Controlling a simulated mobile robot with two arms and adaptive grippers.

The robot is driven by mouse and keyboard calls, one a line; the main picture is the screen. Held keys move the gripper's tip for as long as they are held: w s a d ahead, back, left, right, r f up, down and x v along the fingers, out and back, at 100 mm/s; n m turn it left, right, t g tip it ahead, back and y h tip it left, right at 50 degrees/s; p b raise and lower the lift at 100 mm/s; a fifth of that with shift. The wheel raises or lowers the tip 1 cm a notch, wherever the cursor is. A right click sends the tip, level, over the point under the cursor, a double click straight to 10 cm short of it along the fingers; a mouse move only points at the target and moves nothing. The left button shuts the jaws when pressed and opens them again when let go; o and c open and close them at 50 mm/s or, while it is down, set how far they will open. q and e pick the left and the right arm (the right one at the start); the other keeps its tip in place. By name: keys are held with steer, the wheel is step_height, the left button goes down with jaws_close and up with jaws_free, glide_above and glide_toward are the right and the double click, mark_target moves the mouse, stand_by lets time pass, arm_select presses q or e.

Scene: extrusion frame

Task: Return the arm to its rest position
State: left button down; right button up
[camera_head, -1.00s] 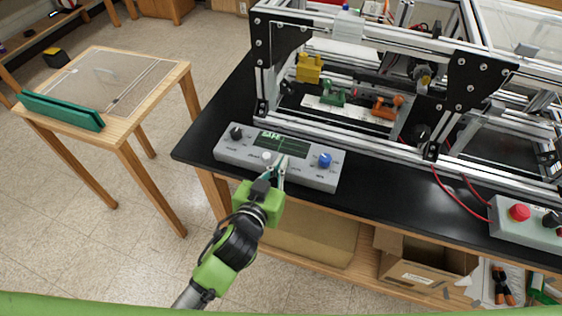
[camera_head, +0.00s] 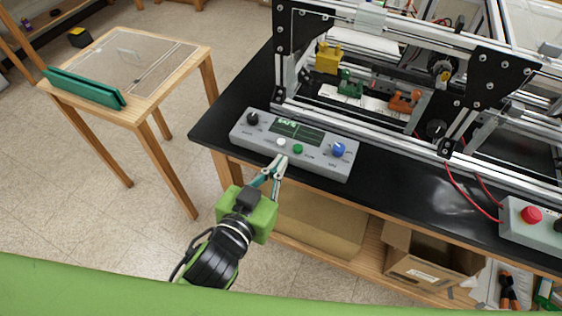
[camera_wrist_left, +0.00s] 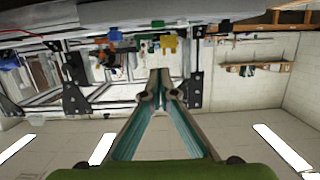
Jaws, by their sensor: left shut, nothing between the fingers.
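My left gripper (camera_head: 275,168) is shut and empty in the head view. Its fingertips are just in front of the grey control panel (camera_head: 262,146), near the panel's front edge and below its white and green buttons. I cannot tell whether they touch the panel. The panel has a dark screen, a black knob and a blue knob (camera_head: 338,150). In the left wrist view my left gripper (camera_wrist_left: 158,85) also shows, its fingers converging at the tips, with nothing held between them. My right gripper is not in view.
The black tabletop (camera_head: 400,196) carries an aluminium extrusion frame (camera_head: 380,118) with yellow, green and orange clamps. A grey box with a red button (camera_head: 531,214) sits at the right. A small wooden table (camera_head: 150,100) stands at the left. A cardboard box (camera_head: 425,262) is on the lower shelf.

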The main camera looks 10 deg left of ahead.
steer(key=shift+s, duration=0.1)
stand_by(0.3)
arm_select(q)
steer(key=s+a+f+g+y, duration=0.1)
steer(key=s+a+f+g, duration=0.15)
steer(key=f, duration=1.05)
steer(key=s+a+f+g+y, duration=0.1)
steer(key=s+a+f+g, duration=0.15)
steer(key=f, duration=1.05)
steer(key=s+a+f+g+y, duration=0.1)
steer(key=a+f+g, duration=0.15)
steer(key=f, duration=0.95)
steer(key=s+a+f+g, duration=0.2)
steer(key=s+a+f, duration=0.1)
steer(key=s+f, duration=0.4)
steer(key=s+a+f+g+y+b, duration=0.1)
steer(key=s+a+f, duration=0.3)
steer(key=s, duration=0.9)
steer(key=s+a+f+n+g, duration=0.1)
steer(key=s+a+f+g, duration=0.2)
steer(key=s+f, duration=0.7)
steer(key=shift+a+f+y+b, duration=0.3)
steer(key=shift+a+f+y, duration=0.1)
steer(key=shift+a+f, duration=0.2)
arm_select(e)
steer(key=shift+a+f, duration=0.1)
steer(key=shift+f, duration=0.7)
